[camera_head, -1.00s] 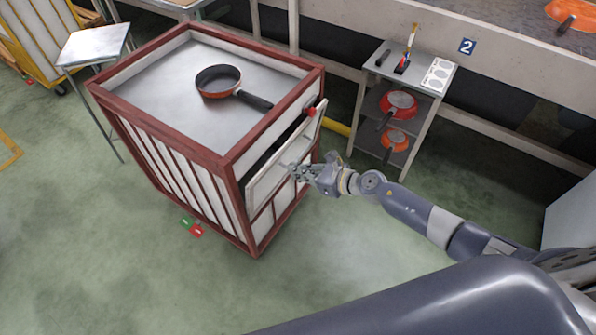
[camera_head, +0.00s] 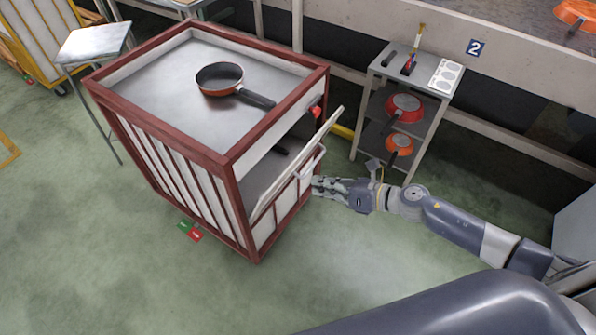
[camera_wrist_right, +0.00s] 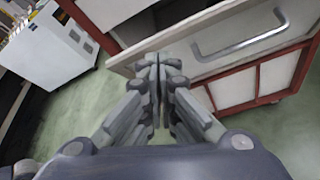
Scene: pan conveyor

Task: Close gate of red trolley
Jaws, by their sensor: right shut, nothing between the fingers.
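The red trolley (camera_head: 240,160) has a dark red frame and white panels. Its white gate (camera_head: 283,184) is swung outward and down at an angle, leaving an opening into the trolley's inside. A light bar handle (camera_wrist_right: 240,47) shows on the gate in the right wrist view. My right gripper (camera_head: 317,187) is shut and empty, at the gate's outer side near its lower right part. In the right wrist view its fingertips (camera_wrist_right: 160,66) overlap the gate's panel; I cannot tell whether they touch. My left gripper is not in view.
A pan (camera_head: 222,80) lies on the trolley's top. A small grey shelf table (camera_head: 432,95) with red pans stands behind, right of the trolley. A grey stool (camera_head: 92,45) stands at left. The green floor in front of the trolley is clear.

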